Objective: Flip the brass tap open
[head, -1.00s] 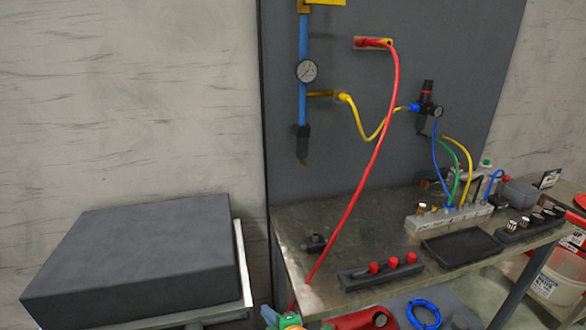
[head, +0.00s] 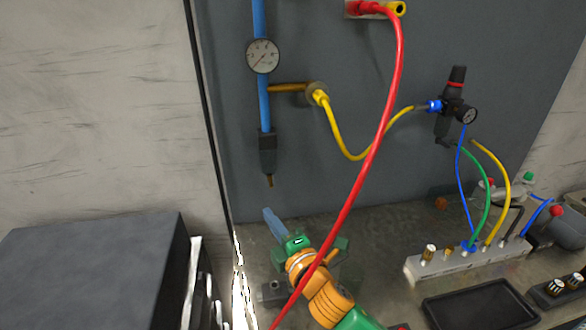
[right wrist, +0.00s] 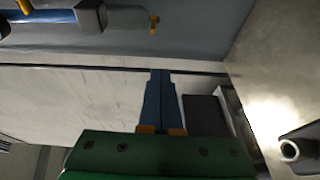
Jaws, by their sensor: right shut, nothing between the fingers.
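A small brass piece, which looks like the tap (head: 269,181), hangs under the dark block (head: 267,152) at the lower end of the blue pipe (head: 257,22) on the grey panel. In the right wrist view the brass tap (right wrist: 154,24) is beyond the fingertips. My right gripper (head: 268,212) is shut and empty, its blue-grey fingers pointing up from below the tap with a visible gap. Its closed fingers also show in the right wrist view (right wrist: 160,75). Whether the tap is open or closed is too small to tell. My left gripper is not in view.
A red hose (head: 372,160) crosses in front of my right arm in the head view. A pressure gauge (head: 263,56) and a yellow hose (head: 335,130) are above and right. A dark block (head: 90,270) stands left. The bench (head: 385,235) has bare room in the middle.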

